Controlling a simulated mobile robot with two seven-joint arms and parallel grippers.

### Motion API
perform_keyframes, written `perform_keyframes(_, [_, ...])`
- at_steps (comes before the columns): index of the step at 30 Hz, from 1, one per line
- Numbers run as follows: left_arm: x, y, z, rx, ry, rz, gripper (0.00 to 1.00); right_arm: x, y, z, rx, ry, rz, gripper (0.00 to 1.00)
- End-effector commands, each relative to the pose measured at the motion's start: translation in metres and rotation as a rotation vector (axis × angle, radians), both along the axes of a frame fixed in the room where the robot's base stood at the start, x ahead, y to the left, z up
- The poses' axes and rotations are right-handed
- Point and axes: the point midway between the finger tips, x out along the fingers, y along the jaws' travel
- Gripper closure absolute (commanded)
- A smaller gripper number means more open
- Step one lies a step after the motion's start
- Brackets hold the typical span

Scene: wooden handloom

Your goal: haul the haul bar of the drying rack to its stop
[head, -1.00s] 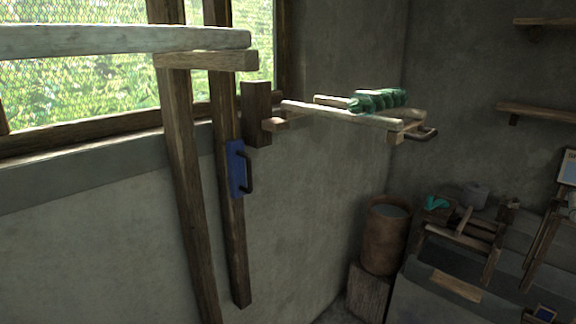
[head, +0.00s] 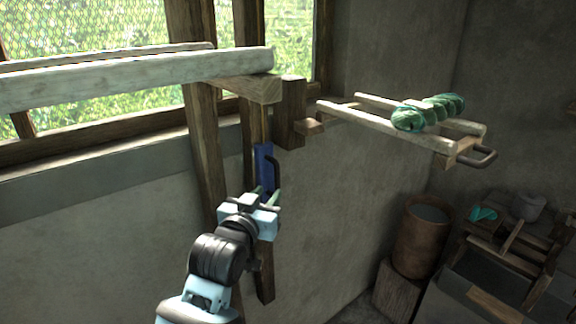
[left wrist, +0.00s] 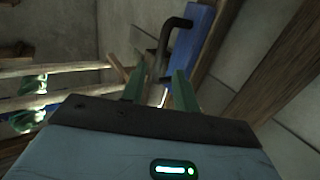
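A blue plate (head: 263,170) with a dark D-shaped handle (head: 274,173) is on a wooden post by the wall. My left gripper (head: 263,197) is just below and in front of the handle. In the left wrist view, its two green fingers (left wrist: 157,88) stand apart, with the lower part of the dark handle (left wrist: 165,48) seen between or just beyond them. I cannot tell whether they touch it. The wooden drying rack (head: 385,127) reaches out from the wall at the right, bearing green yarn skeins (head: 428,113). My right gripper is out of view.
A pale horizontal beam (head: 140,78) crosses in front of the window at upper left. A second post (head: 205,150) stands left of the blue plate. A brown barrel (head: 424,237) and a small wooden frame (head: 515,248) are at lower right. The wall between handle and barrel is bare.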

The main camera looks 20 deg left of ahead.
Motion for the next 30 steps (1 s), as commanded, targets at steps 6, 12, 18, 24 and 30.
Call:
perform_keyframes(6, [0.003, -0.001, 0.007, -0.002, -0.020, 0.000, 0.70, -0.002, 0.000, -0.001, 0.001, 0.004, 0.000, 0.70])
perform_keyframes(12, [0.013, -0.001, 0.007, -0.001, -0.019, 0.000, 0.70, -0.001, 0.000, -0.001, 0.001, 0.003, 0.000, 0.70])
perform_keyframes(18, [0.040, -0.003, 0.007, -0.001, -0.019, 0.000, 0.70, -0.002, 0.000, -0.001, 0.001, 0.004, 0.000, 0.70])
perform_keyframes(24, [0.065, -0.005, 0.006, -0.002, -0.018, 0.000, 0.70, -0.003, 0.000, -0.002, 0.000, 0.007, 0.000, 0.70])
perform_keyframes(30, [0.078, -0.006, 0.006, -0.002, -0.018, 0.000, 0.70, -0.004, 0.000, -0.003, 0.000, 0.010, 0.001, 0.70])
